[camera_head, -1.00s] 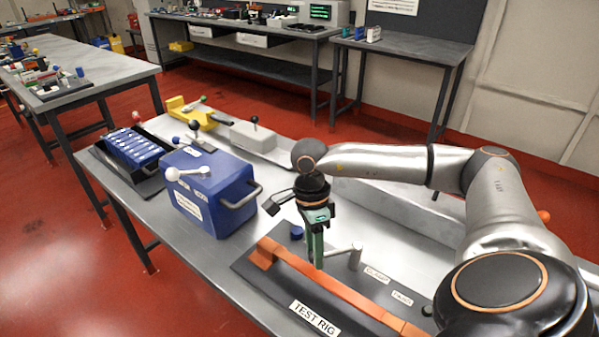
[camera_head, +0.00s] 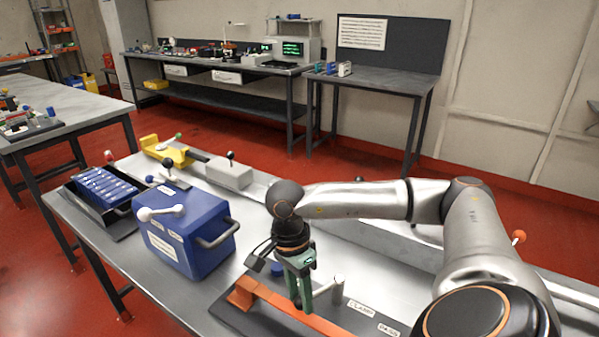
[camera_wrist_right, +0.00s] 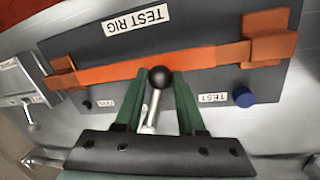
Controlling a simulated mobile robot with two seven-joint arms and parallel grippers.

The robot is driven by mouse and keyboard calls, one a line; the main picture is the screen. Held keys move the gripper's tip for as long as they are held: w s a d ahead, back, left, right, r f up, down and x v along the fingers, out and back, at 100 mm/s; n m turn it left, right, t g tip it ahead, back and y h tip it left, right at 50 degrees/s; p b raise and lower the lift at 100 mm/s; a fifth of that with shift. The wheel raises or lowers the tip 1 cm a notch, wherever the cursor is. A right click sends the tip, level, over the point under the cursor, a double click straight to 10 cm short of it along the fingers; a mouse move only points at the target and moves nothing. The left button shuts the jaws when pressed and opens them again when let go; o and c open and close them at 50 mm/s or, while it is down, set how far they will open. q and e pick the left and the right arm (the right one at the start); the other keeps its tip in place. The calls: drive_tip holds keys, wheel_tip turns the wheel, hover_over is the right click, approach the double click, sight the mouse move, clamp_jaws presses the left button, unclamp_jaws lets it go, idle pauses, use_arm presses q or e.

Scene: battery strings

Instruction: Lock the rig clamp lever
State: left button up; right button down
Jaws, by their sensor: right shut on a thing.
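The test rig is a dark plate (camera_head: 233,316) with a long orange bar (camera_head: 325,325) across it, on the bench's near side. Its clamp lever shows in the right wrist view as a metal rod with a black ball knob (camera_wrist_right: 160,77), in front of the orange bar. My left gripper is not in view.
A blue case (camera_head: 185,235) with a grey handle stands left of the rig. In the wrist view a blue knob (camera_wrist_right: 245,97) sits near the gripper.

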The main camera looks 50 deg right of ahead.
drive_tip(key=c, duration=0.5)
unclamp_jaws()
drive_tip(key=shift+s+a, duration=0.15)
drive_tip(key=shift+s, duration=0.2)
drive_tip(key=shift+w, duration=0.1)
drive_tip(key=shift+r, duration=0.1)
drive_tip(key=shift+w+r, duration=0.1)
drive_tip(key=shift+r, duration=0.2)
drive_tip(key=r, duration=0.3)
drive_tip(key=w+r, duration=0.1)
drive_tip(key=r, duration=0.3)
drive_tip(key=w+r+p, duration=0.1)
drive_tip(key=r, duration=0.3)
drive_tip(key=shift+d+r, duration=0.25)
drive_tip(key=shift+d, duration=0.05)
drive_tip(key=shift+f, duration=0.1)
